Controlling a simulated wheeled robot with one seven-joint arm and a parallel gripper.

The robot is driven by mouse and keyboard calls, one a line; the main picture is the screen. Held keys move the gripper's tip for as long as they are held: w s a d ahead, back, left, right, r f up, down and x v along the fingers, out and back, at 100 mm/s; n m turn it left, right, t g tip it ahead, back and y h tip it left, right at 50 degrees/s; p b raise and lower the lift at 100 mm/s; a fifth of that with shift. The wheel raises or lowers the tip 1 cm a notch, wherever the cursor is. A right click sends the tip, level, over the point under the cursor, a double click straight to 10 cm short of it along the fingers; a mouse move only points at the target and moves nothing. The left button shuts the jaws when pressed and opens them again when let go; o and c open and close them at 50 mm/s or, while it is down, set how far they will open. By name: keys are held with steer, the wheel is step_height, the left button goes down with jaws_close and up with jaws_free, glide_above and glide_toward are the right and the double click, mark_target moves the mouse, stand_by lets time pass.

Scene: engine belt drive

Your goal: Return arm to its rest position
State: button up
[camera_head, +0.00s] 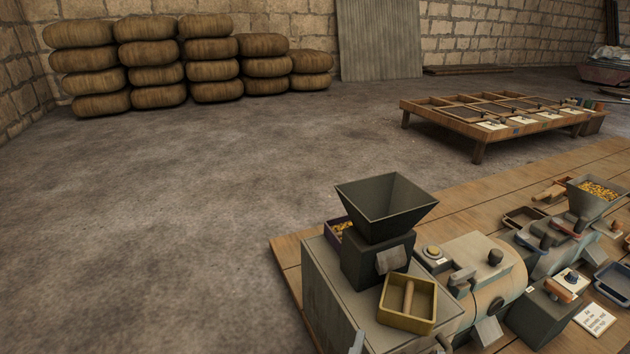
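My arm and gripper do not show in this view, so I cannot see their pose or whether the gripper holds anything. At the lower right, a grey machine with a dark, empty-looking hopper (386,203) stands at the near-left end of a wooden platform (470,205). A yellow-rimmed tray (408,303) with a divider sits at its front. A beige cylindrical motor-like body (483,268) is beside it on the right. No belt can be made out.
A second hopper (597,192) holding yellow grain stands at the right edge, with small trays and a written card (594,319) nearby. A low wooden table (480,112) stands farther back. Stacked sacks (212,69) line the back wall. The floor (170,210) at left is clear.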

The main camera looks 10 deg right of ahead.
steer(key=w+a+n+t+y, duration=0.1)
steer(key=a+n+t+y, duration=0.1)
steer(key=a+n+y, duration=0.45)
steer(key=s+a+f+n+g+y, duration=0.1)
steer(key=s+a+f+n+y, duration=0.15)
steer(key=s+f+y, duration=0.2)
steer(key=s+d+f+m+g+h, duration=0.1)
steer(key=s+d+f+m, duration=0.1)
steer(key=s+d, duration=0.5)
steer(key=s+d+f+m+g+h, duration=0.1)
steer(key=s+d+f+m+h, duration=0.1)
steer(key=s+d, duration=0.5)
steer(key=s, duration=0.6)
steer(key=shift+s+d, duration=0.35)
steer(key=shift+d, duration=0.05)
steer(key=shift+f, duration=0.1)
